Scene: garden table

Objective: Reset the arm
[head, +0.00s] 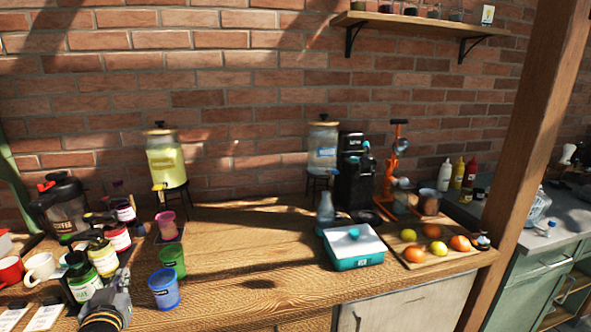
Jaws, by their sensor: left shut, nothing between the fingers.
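My left gripper (122,276) shows at the bottom left of the head view, with its wrist coming in from the bottom edge. Its fingers are shut with nothing between them. It is in front of the green-labelled bottle (83,283) and to the left of the blue cup (164,290), apart from the cup. Whether it touches the bottle I cannot tell. My right gripper is not in view.
A green cup (172,260) and a pink cup (167,226) stand behind the blue one. White (40,267) and red mugs (10,271) stand at left. A teal box (353,246) and a fruit board (418,259) are at right. The wooden counter's (250,250) middle is clear.

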